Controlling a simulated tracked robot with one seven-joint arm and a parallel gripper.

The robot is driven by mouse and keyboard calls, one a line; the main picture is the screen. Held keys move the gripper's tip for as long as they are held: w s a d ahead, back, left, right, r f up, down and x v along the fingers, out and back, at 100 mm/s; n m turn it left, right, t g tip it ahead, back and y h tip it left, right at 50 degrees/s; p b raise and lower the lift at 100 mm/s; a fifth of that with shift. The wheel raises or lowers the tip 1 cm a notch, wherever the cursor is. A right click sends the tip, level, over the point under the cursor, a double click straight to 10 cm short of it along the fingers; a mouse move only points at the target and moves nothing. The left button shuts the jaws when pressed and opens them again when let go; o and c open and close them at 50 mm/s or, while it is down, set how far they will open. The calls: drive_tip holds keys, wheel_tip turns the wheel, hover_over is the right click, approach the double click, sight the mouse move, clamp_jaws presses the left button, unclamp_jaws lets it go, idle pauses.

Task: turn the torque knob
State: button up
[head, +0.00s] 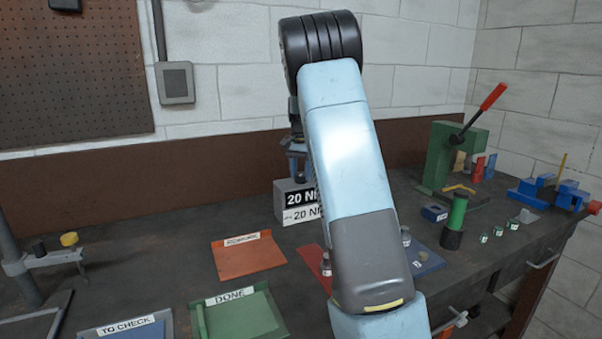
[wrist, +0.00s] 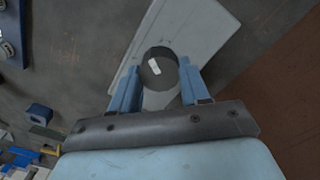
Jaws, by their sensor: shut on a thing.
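The torque knob (wrist: 153,76) is a dark round knob with a white mark on its top, seen from above in the wrist view. It sits on a grey box (wrist: 192,28). The box also shows in the head view (head: 284,200), with "20 NM" labels on its front. My gripper (wrist: 159,70) has one blue finger on each side of the knob and is shut on it. In the head view my gripper (head: 295,152) points down at the top of the box. My arm hides the right part of the box, and the knob is hard to make out there.
An orange tray (head: 240,262), a green "DONE" tray (head: 262,318) and a blue "TO CHECK" tray (head: 145,332) lie in front. A green press (head: 440,160) and a blue vise (head: 535,192) stand at right. The bench left of the box is clear.

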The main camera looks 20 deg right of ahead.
sight(301, 174)
drive_tip(key=shift+a+m, duration=0.1)
drive_tip(key=shift+m, duration=0.4)
drive_tip(key=o, duration=1.1)
drive_tip(key=shift+c, duration=0.2)
wheel_tip(301, 174, up, 14)
drive_tip(key=shift+f, duration=0.15)
